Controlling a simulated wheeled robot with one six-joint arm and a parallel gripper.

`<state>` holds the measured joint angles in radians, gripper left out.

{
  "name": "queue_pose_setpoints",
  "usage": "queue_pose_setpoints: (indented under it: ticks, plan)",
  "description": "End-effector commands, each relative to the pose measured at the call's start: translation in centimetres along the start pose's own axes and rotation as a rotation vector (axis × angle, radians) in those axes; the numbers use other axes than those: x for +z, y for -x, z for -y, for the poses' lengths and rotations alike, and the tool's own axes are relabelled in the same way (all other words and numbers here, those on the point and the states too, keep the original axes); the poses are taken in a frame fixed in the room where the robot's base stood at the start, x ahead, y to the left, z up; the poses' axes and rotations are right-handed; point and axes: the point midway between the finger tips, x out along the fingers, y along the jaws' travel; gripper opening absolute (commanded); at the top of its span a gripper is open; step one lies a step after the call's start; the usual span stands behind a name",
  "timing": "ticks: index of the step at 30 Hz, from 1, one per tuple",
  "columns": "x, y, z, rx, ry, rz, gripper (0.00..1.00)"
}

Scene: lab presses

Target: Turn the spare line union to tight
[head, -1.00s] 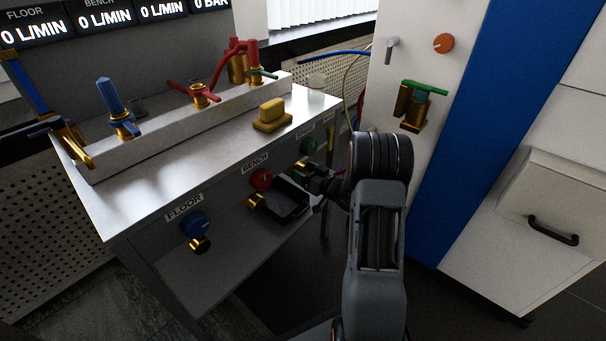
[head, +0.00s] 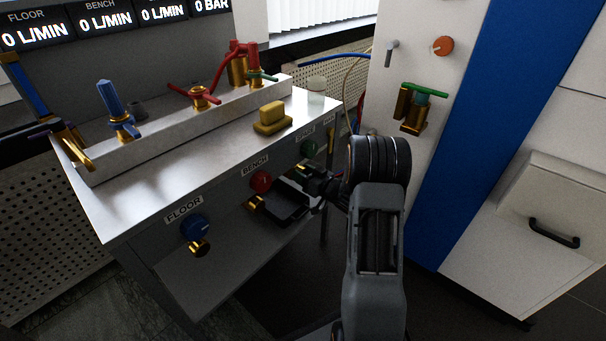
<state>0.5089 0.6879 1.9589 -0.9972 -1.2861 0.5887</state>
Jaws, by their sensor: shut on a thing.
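The spare line's green knob (head: 308,148) is on the bench front, at the right end of a row of knobs. The spare line union sits below it and is mostly hidden by my dark gripper (head: 299,178). My gripper is at that spot under the green knob and appears shut on the union. Its fingertips are small and dark, so the exact contact is hard to see.
To the left are the red BENCH knob (head: 260,181) with a brass union (head: 254,203), close to my gripper, and the blue FLOOR knob (head: 193,228) with its union (head: 200,249). A yellow block (head: 271,118) lies on the bench top. A white cabinet (head: 470,150) stands right.

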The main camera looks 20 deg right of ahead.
Motion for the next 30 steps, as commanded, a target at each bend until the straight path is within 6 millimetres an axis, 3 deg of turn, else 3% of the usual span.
queue_pose_setpoints:
  ticks: [11,30]
  plan:
    - [-0.36,0.02,-0.03,0.002,-0.116,0.001,0.24]
    - [-0.27,0.04,-0.22,0.002,-0.705,0.001,0.24]
